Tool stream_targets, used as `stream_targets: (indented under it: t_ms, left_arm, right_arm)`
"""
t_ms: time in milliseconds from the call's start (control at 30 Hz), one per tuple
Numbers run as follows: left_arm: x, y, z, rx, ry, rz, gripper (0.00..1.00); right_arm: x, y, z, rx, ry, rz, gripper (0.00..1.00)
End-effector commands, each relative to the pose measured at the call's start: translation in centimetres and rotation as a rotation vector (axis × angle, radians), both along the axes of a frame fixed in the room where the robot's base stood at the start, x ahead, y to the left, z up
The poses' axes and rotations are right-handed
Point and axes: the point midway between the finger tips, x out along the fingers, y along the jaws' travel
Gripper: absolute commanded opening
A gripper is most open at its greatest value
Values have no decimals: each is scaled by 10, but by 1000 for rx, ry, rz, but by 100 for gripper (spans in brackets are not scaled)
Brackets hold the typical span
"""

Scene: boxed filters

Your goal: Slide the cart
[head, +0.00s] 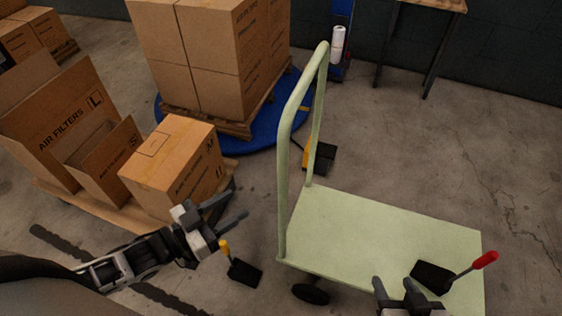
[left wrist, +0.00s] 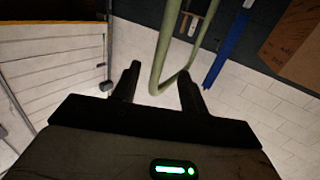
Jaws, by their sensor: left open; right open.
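The cart is a pale green flat platform (head: 375,240) on wheels, with a tall looped push handle (head: 284,170) at its left end. My left gripper (head: 232,206) is open and empty, left of the handle's near post, with its fingers pointing toward it. In the left wrist view the green handle tube (left wrist: 162,60) shows between the open fingers (left wrist: 160,85); I cannot tell the exact gap, but in the head view they look apart. My right gripper (head: 394,284) is open over the cart's near edge, only partly in view. A black wheel (head: 311,294) shows under the near left corner.
Stacked boxes (head: 220,60) stand on a blue round base (head: 265,130) behind. A black pad with a red-tipped rod (head: 432,277) overlaps the platform; a yellow-tipped one (head: 244,272) is left. Floor on the right is clear.

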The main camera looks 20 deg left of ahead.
Motion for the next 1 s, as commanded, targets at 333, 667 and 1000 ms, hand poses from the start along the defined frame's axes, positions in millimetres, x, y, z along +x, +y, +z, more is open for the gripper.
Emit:
stream_targets:
  t_ms: [333, 667, 1000]
  left_arm:
    - [26, -2, 12, -21, -55, -40, 43]
    - [85, -45, 12, -19, -54, -39, 43]
    - [125, -74, 11, -18, -50, -39, 43]
  right_arm:
    - [3, -3, 2, -14, -7, 7, 48]
    - [4, -2, 5, -16, -11, 8, 48]
    - [4, -1, 5, -11, -10, 5, 48]
